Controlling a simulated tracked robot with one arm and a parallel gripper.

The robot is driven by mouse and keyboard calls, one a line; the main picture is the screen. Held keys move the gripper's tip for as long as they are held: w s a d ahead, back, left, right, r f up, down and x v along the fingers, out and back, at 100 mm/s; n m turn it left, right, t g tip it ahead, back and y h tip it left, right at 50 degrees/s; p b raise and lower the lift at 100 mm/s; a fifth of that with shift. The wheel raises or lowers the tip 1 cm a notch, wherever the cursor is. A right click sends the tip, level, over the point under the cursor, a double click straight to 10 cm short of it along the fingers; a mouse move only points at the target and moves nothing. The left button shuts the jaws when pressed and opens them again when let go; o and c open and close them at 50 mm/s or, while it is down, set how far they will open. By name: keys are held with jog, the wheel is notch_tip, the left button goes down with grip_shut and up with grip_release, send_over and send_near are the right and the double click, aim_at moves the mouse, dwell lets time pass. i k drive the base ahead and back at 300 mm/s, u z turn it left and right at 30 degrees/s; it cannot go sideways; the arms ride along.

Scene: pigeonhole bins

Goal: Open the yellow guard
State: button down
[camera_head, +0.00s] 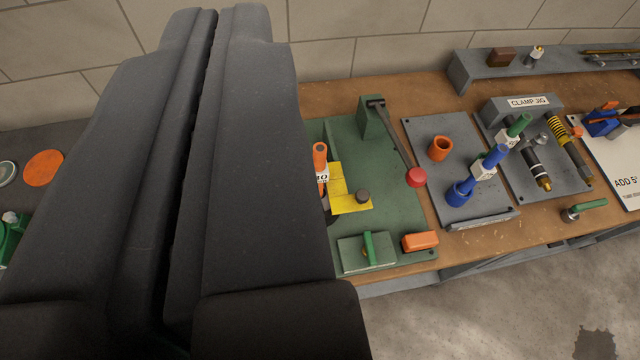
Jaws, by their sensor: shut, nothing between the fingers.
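My gripper (214,14) is large and dark in the left foreground. Its two fingers are shut together with only a thin seam between them, and nothing is held. It appears nearer the camera than the guard; I cannot tell the gap between them.
A lever with a red knob (416,177) stands on the plate's right side. A green handle (370,247) and an orange block (420,241) sit at its front. Farther right are a grey plate with an orange cup (439,148) and the clamp jig (528,103). A tiled wall stands behind.

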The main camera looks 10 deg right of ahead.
aim_at(341, 202)
jog(key=u, duration=1.3)
jog(key=k, duration=1)
jog(key=z, duration=1.25)
jog(key=i, duration=1)
